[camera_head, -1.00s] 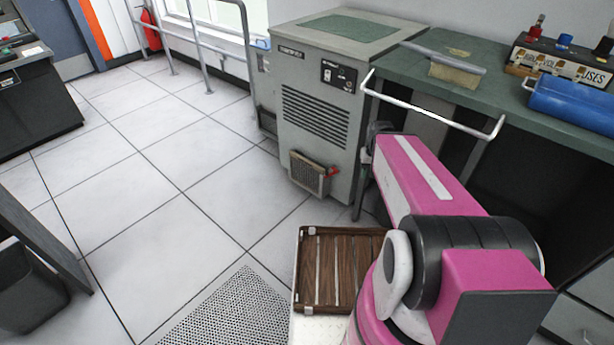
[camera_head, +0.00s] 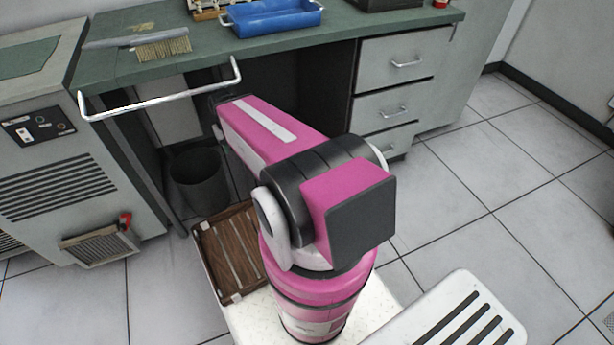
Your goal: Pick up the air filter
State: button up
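A framed, grille-faced panel (camera_head: 98,243) that looks like the air filter sits low on the front of the grey machine (camera_head: 60,170), at the left of the head view. A red part (camera_head: 125,220) shows at its upper right corner. I cannot tell whether the panel is fixed in the machine or loose. My pink arm stands in the middle of the view, its forearm pointing up and left toward the bench. My gripper is not visible; the far end of the arm is hidden or too dark to make out. The panel is well to the left of the arm.
A green-topped bench (camera_head: 350,22) holds a brush (camera_head: 160,45) and a blue tray (camera_head: 272,18). A white rail (camera_head: 165,100) juts from its front. A dark bin (camera_head: 197,178) stands beneath. A wooden slatted tray (camera_head: 232,255) lies beside my arm. Tiled floor is clear at right.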

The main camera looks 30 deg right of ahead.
aim_at(95, 248)
jog(key=k+j+z, duration=0.25)
jog(key=k, duration=0.15)
jog(key=k+j, duration=0.1)
jog(key=k, duration=0.35)
jog(key=u, duration=1.35)
jog(key=z, duration=0.6)
jog(key=i+j+z, duration=0.15)
jog(key=j+z, duration=0.2)
jog(key=j, duration=0.15)
jog(key=i+j+z, duration=0.1)
jog(key=j+z, duration=0.65)
jog(key=j, duration=0.95)
jog(key=j+z, duration=0.15)
jog(key=j, duration=0.6)
jog(key=k+j, duration=0.1)
jog(key=j, duration=0.6)
jog(key=k+j+z, duration=0.1)
jog(key=j, duration=0.6)
